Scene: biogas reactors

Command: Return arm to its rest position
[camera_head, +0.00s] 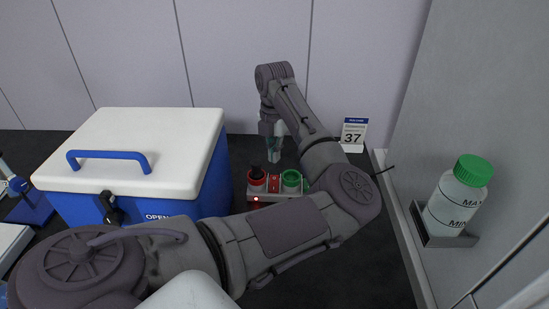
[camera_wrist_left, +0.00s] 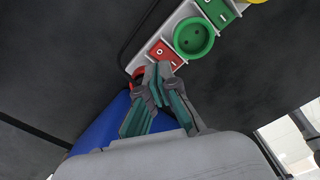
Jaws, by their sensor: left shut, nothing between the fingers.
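My left arm reaches across the head view from the lower left and bends back toward the wall. My left gripper (camera_head: 274,154) points down behind the socket strip, near its red socket. In the left wrist view the gripper's two fingers (camera_wrist_left: 154,82) come together at their tips, shut with nothing between them. They overlap part of a red socket in that view; I cannot tell how far apart they are in depth. My right gripper is not in view.
A socket strip (camera_head: 279,197) with red and green sockets (camera_wrist_left: 193,37) lies under the arm. A blue cooler box with a white lid (camera_head: 120,130) stands left. A green-capped bottle (camera_head: 456,200) sits in a wall holder right.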

